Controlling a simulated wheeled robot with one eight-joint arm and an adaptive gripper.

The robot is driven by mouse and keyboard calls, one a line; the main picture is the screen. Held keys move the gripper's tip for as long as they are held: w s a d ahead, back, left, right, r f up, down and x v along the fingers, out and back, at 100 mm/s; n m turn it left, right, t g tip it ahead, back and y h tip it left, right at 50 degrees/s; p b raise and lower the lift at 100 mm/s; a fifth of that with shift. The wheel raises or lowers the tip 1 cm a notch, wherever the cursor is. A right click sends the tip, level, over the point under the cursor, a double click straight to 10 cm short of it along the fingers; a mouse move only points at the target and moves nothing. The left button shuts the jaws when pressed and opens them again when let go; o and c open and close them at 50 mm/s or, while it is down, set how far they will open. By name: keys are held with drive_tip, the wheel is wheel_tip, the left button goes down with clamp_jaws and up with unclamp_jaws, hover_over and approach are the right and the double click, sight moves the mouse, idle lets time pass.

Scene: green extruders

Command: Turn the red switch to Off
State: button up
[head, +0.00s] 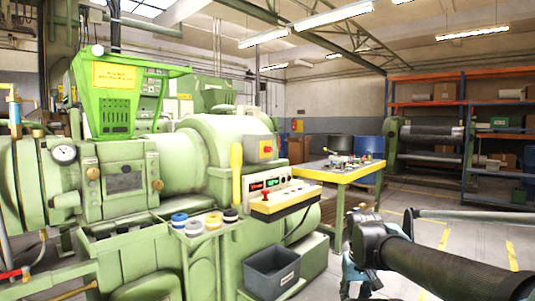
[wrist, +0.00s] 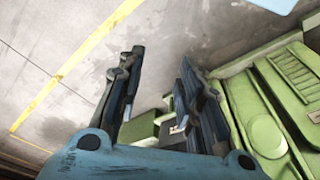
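I cannot read the switch's position at this size. My gripper (wrist: 158,60) is open and empty in the wrist view, with its two fingers apart over the concrete floor. Green machine parts (wrist: 265,135) lie to its right there. The switch does not show in the wrist view. My arm is at lower right in the head view, apart from the switch.
A grey bin (head: 272,274) stands in front of the extruder. A small shelf with several coloured rolls (head: 193,228) juts out beside the control box. A yellow-edged table (head: 325,175) stands behind. The floor at right (head: 450,237) is mostly clear.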

drive_tip(key=shift+o, duration=0.8)
drive_tip(key=shift+w+d, duration=0.1)
drive_tip(key=shift+o, duration=0.8)
drive_tip(key=shift+s+r, duration=0.25)
drive_tip(key=m+t+y, duration=0.8)
drive_tip(key=m+y, duration=0.7)
drive_tip(key=m, duration=0.8)
approach(269, 149)
drive_tip(key=w+d+x, duration=0.1)
drive_tip(key=x, duration=0.8)
drive_tip(key=shift+w+f, duration=0.25)
drive_tip(key=shift+f, duration=0.05)
drive_tip(key=shift+c, duration=0.3)
drive_tip(key=c, duration=1)
